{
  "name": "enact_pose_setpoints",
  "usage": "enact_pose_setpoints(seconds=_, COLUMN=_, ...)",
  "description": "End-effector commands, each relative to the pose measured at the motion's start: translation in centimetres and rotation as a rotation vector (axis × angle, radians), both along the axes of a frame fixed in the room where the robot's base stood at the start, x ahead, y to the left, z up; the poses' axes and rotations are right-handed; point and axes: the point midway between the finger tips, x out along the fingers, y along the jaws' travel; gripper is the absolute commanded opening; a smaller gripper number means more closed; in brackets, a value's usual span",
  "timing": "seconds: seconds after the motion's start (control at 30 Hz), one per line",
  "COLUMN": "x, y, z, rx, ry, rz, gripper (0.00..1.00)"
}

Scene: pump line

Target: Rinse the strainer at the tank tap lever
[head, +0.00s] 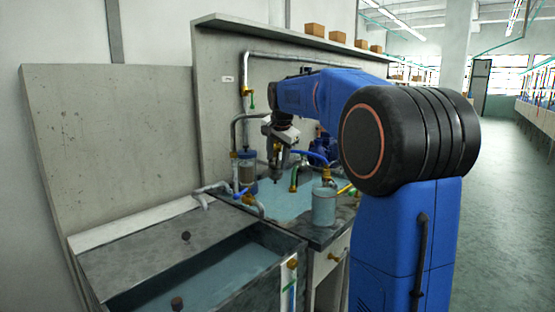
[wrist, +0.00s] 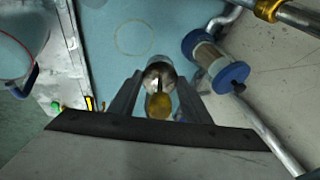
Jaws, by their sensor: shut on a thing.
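My gripper (head: 277,160) hangs over the blue bench mat (head: 285,203). In the wrist view my gripper (wrist: 157,100) is shut on a rounded metal and brass-coloured piece (wrist: 158,78), seemingly the strainer. It shows small and dark below the jaws in the head view (head: 276,176). The piece is upright in the jaws; its lower end is hard to see. A blue lever (head: 241,193) sits by a brass valve and grey pipe at the tank's back right corner, left of and apart from my gripper. The open tank (head: 190,240) holds water.
A clear filter housing with blue caps (head: 246,168) stands behind my gripper, near in the wrist view (wrist: 210,62). A bluish container (head: 323,207) stands at the bench's front right. A blue-handled valve (head: 312,157) and pipes crowd the back. A drawn ring (wrist: 133,38) marks clear mat.

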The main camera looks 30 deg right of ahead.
Motion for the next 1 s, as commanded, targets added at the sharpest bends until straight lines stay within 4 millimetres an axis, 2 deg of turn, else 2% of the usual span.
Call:
enact_pose_setpoints(seconds=0.47, x=0.0, y=0.0, z=0.0, rx=0.000, ry=0.000, rz=0.000, gripper=0.05)
enact_pose_setpoints(seconds=1.0, x=-0.4, y=-1.1, z=0.0, rx=0.000, ry=0.000, rz=0.001, gripper=0.05)
